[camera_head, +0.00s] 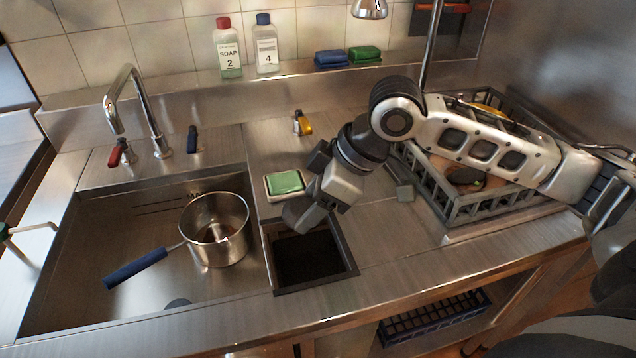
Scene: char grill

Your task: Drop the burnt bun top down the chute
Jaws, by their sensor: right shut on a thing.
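My right gripper (304,217) reaches in from the right and points down over the back edge of the square dark chute opening (308,260) in the counter. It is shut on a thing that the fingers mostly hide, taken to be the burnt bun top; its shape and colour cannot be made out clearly. The gripper is above the opening's rim. The inside of the chute is dark and its bottom cannot be seen. My left gripper is not in view.
A sink with a steel pot (216,232) lies left of the chute. A green sponge on a tray (285,184) sits just behind the chute. A grey dish rack (452,207) stands at right under my arm. Soap bottles (229,50) stand on the back ledge.

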